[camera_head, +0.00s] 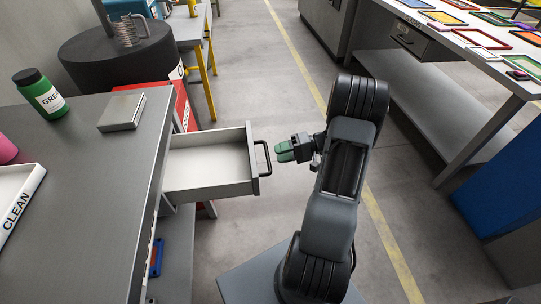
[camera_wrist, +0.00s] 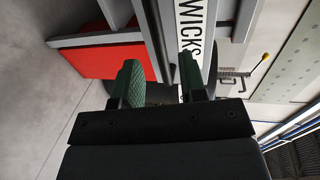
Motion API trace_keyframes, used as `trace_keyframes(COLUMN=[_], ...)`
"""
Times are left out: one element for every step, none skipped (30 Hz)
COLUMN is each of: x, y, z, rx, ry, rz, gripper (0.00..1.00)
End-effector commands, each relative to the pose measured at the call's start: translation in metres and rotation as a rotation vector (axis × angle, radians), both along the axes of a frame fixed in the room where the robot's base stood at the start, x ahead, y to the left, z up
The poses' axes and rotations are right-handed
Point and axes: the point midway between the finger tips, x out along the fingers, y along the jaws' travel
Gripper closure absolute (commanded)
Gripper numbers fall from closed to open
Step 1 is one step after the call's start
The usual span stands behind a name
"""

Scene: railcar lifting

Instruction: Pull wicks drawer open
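The wicks drawer (camera_head: 212,172) is a light grey drawer pulled out from the steel bench on the left. Its inside looks empty. Its dark bar handle (camera_head: 266,158) is on the front. My gripper (camera_head: 279,151) has green finger pads and is just to the right of the handle, with a small gap seeming to show between them. In the wrist view my gripper (camera_wrist: 160,75) has its fingers spread apart. The white WICKS label (camera_wrist: 190,38) shows beyond the fingers there. Nothing is seen held.
The steel bench (camera_head: 85,220) bears a green bottle (camera_head: 42,93), a grey box (camera_head: 122,112) and a white CLEAN tray (camera_head: 18,193). A red cabinet (camera_head: 180,105) stands behind the drawer. A table with coloured frames (camera_head: 480,38) is at right. Floor lies between.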

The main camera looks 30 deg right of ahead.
Motion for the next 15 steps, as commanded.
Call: trace_keyframes(x=[-0.004, -0.006, -0.009, -0.011, -0.013, -0.015, -0.017, -0.019, -0.021, -0.022, -0.023, -0.025, -0.026, -0.027, -0.028], y=[-0.011, -0.017, -0.024, -0.03, -0.035, -0.041, -0.046, -0.05, -0.056, -0.059, -0.063, -0.067, -0.069, -0.071, -0.074], z=[0.003, 0.004, 0.006, 0.007, 0.008, 0.009, 0.01, 0.011, 0.012, 0.013, 0.014, 0.015, 0.015, 0.016, 0.016], rx=[0.0, 0.0, -0.001, 0.0, 0.0, -0.001, 0.0, 0.0, -0.001, 0.001, 0.0, 0.001, 0.0, 0.0, 0.0], ry=[-0.001, 0.0, 0.0, -0.001, -0.001, -0.001, -0.001, 0.001, 0.001, 0.002, 0.001, 0.0, 0.001, 0.001, 0.001], rz=[-0.005, -0.004, -0.004, -0.004, -0.003, -0.003, -0.003, -0.002, -0.001, -0.001, -0.001, -0.001, 0.0, 0.001, 0.001], gripper=[0.61, 0.61, 0.61, 0.61, 0.61, 0.61, 0.61, 0.61, 0.61, 0.61, 0.61, 0.61, 0.61, 0.61, 0.61])
